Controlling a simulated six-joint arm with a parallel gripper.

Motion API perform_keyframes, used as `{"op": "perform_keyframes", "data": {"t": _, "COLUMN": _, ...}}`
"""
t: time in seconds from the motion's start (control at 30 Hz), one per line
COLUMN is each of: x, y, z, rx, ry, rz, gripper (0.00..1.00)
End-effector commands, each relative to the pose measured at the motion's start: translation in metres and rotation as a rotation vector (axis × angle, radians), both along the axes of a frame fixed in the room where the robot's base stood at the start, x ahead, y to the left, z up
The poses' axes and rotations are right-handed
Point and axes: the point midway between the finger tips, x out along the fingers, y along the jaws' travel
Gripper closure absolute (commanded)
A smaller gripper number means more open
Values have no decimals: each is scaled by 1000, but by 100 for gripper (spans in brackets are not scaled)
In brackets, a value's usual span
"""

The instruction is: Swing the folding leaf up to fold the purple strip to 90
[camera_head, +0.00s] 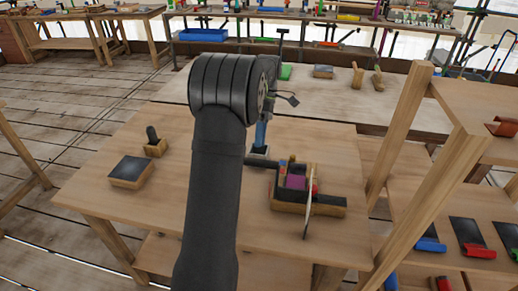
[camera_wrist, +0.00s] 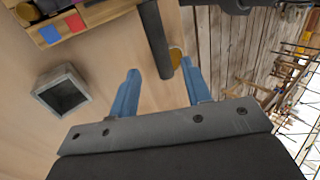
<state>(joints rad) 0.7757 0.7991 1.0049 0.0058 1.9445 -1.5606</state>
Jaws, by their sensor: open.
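The folding device (camera_head: 327,209) stands at the right of the worktable, with a wooden base and black parts. The purple strip (camera_head: 295,182) shows in its middle, lying about flat as far as I can tell. A dark round bar (camera_wrist: 154,35), apparently the folding leaf's handle, reaches between my fingers in the wrist view. My gripper (camera_wrist: 160,90) is open, one blue finger on each side of the bar, with gaps; I see no grip on it. In the head view my gripper (camera_head: 260,136) is left of and behind the device, partly hidden by my arm.
A grey hollow square block (camera_wrist: 62,91) stands near the left finger in the wrist view. A dark-topped wooden block (camera_head: 131,170) and a small wooden holder (camera_head: 155,147) sit at the table's left. A wooden post (camera_head: 400,130) rises at the right.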

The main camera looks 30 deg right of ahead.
Motion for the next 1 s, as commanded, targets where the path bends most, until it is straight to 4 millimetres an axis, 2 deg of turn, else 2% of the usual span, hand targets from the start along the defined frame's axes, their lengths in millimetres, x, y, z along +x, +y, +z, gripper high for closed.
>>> {"op": "perform_keyframes", "data": {"t": 0.37, "x": 3, "y": -3, "z": 6, "rx": 1, "ry": 1, "rz": 0, "gripper": 56}}
{"op": "perform_keyframes", "data": {"t": 0.57, "x": 3, "y": -3, "z": 7, "rx": -45, "ry": 10, "rz": -58, "gripper": 93}}
{"op": "perform_keyframes", "data": {"t": 0.6, "x": 3, "y": -4, "z": 8, "rx": -74, "ry": 16, "rz": -97, "gripper": 100}}
{"op": "perform_keyframes", "data": {"t": 0.77, "x": 4, "y": -7, "z": 12, "rx": -248, "ry": 43, "rz": -353, "gripper": 100}}
{"op": "perform_keyframes", "data": {"t": 1.0, "x": 7, "y": -15, "z": 21, "rx": -494, "ry": 60, "rz": -834, "gripper": 100}}
